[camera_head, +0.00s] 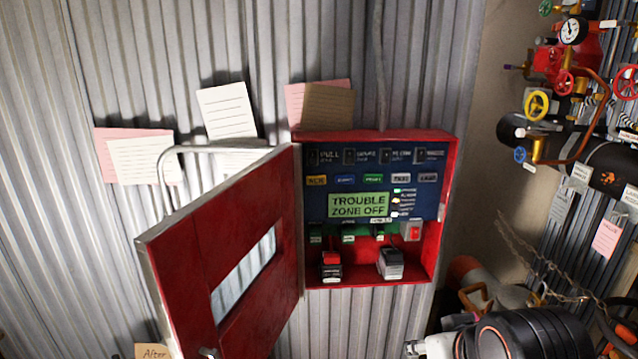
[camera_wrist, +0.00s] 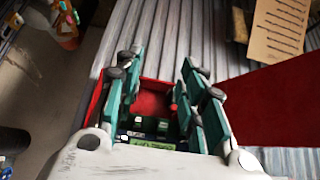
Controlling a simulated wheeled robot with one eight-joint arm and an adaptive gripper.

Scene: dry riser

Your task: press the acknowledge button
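The red alarm box (camera_head: 448,200) stands open on the corrugated wall in the head view. Its blue panel (camera_head: 420,210) has a row of coloured buttons under a row of dark switches. A green display (camera_head: 358,205) reads "TROUBLE ZONE OFF". In the wrist view my gripper (camera_wrist: 160,68) is open and empty, its teal fingers apart. The red box (camera_wrist: 150,84) shows upside down between and beyond them. The gripper hides much of the panel.
The box's red door (camera_head: 215,265) swings out to the left; it fills the right of the wrist view (camera_wrist: 262,108). Paper notes (camera_head: 228,112) hang above. Pipes with valves and a gauge (camera_head: 570,31) crowd the right. Two plug-like blocks (camera_head: 391,263) sit in the box bottom.

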